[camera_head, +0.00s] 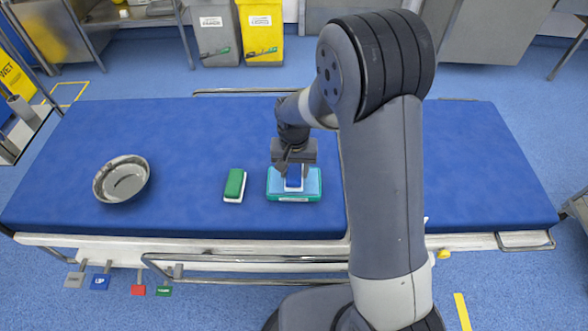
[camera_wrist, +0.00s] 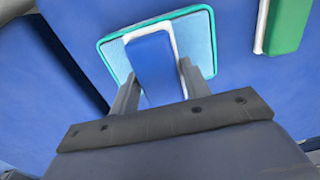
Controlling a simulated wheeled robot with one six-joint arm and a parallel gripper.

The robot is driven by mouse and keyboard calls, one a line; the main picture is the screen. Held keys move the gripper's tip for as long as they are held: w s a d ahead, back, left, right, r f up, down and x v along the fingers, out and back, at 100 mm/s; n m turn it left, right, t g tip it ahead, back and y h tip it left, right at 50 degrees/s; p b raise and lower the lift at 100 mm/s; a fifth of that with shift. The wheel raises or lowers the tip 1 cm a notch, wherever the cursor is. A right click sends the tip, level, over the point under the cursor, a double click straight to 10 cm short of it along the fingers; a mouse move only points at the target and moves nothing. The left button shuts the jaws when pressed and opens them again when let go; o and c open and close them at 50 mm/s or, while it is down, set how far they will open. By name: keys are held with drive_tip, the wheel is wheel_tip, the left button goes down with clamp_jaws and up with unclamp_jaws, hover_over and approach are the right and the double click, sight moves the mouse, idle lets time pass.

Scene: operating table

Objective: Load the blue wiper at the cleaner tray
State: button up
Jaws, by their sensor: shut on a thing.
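The blue wiper (camera_head: 293,178) is a blue block with a white base, seen at the cleaner tray in the head view. My gripper (camera_head: 293,168) is above the tray with its fingers shut on the wiper. In the wrist view, the wiper (camera_wrist: 152,62) sits between the two fingers of my gripper (camera_wrist: 157,85). The cleaner tray (camera_head: 312,184) is light blue with a teal rim, and it also shows in the wrist view (camera_wrist: 196,42) behind the wiper. I cannot tell whether the wiper touches the tray floor.
A green wiper (camera_head: 235,184) with a white base lies left of the tray. A grey metal bowl (camera_head: 121,180) stands farther left on the blue operating table (camera_head: 190,135). My arm hides part of the table right of the tray. The table between bowl and green wiper is clear.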

sight(294, 169)
drive_tip(key=shift+r+p, duration=1.7)
drive_tip(key=shift+r, duration=0.85)
